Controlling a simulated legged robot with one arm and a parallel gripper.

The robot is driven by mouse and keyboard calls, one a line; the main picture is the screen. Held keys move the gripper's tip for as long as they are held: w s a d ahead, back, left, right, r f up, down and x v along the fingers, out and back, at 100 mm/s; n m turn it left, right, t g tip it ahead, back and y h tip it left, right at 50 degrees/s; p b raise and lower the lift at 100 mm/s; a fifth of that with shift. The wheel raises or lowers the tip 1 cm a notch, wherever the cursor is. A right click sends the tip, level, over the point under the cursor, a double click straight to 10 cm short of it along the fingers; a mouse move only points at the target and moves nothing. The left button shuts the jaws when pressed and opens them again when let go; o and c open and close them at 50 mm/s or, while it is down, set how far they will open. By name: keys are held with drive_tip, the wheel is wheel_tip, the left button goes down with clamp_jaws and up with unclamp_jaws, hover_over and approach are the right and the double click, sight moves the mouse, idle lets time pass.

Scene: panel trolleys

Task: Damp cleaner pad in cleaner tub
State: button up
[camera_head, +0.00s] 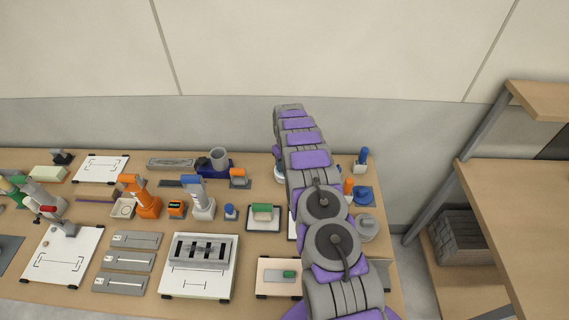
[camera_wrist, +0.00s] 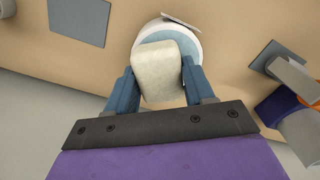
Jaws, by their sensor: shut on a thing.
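A cream, block-shaped cleaner pad (camera_wrist: 158,72) is between the two blue fingers of my gripper (camera_wrist: 160,80) in the wrist view. My gripper is shut on it. The round cleaner tub (camera_wrist: 193,42), with a white rim and blue inside, is just beyond the pad. The pad covers part of the tub, and I cannot tell whether it touches the tub or is above it. In the head view a small white and blue edge of the tub (camera_head: 279,174) shows beside my arm. My gripper and the pad are hidden behind my arm there.
The workbench (camera_head: 225,268) is crowded with tools. A green-topped block on a tray (camera_head: 263,214), an orange-handled tool (camera_head: 239,178) and a grey cup (camera_head: 219,158) stand left of my arm. A blue-handled tool (camera_head: 361,160) stands to its right. A wall runs behind; a shelf (camera_head: 520,190) stands right.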

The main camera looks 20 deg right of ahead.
drive_tip(key=shift+a+f, duration=0.2)
drive_tip(key=shift+a, duration=0.55)
drive_tip(key=shift+d, duration=0.5)
drive_tip(key=shift+a, duration=0.15)
drive_tip(key=shift+a+r, duration=0.1)
drive_tip(key=shift+r, duration=3.4)
